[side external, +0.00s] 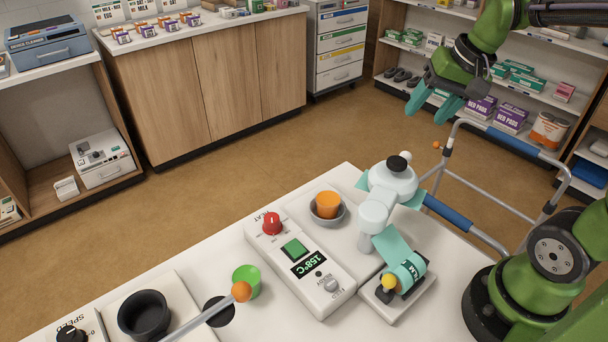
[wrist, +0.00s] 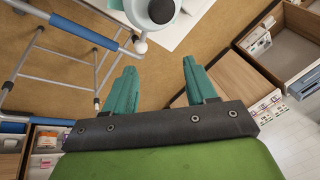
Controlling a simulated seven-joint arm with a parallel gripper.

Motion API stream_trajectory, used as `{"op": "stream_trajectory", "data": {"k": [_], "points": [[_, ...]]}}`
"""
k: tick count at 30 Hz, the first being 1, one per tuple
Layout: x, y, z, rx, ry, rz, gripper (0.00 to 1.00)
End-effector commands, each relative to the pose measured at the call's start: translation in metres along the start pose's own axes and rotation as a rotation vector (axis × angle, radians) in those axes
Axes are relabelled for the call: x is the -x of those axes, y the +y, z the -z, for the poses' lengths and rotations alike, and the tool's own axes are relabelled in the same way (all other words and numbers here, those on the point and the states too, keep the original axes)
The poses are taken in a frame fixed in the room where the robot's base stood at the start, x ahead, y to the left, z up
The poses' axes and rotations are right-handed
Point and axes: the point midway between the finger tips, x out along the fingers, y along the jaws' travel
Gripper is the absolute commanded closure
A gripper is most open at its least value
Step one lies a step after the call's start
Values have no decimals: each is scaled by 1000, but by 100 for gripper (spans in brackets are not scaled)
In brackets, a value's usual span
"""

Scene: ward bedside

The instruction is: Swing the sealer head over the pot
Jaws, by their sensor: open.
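The sealer head (side external: 390,182), white and round with a black knob on top, stands on a white post to the right of the pot, not over it. The orange pot (side external: 327,204) sits upright in a grey round holder (side external: 342,217). Teal film runs from the roll (side external: 408,271) up to the head. My gripper (side external: 428,112) is open and empty, up beyond the head and apart from it. In the wrist view the teal fingers (wrist: 158,88) are spread, with the head (wrist: 152,12) at the top edge and a small pale ball on its near side. The pot is not in the wrist view.
A control box (side external: 311,265) reading 158°C stands in front of the pot. A walker (side external: 470,170) stands behind the table, below my gripper.

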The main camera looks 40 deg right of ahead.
Motion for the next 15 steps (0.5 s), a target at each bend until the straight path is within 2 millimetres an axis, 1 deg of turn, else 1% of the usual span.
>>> {"op": "stream_trajectory", "data": {"k": [1, 3, 6, 8, 10, 13, 15], "points": [[-1, 9, 20, -77, -35, -41, 44], [2, 20, 40, -171, -78, -87, 44], [10, 28, 58, -272, -124, -132, 44], [17, 26, 60, -302, -137, -140, 44], [21, 25, 57, -322, -150, -143, 44], [14, 26, 52, -332, -165, -147, 44], [6, 27, 50, -331, -165, -147, 44]]}}
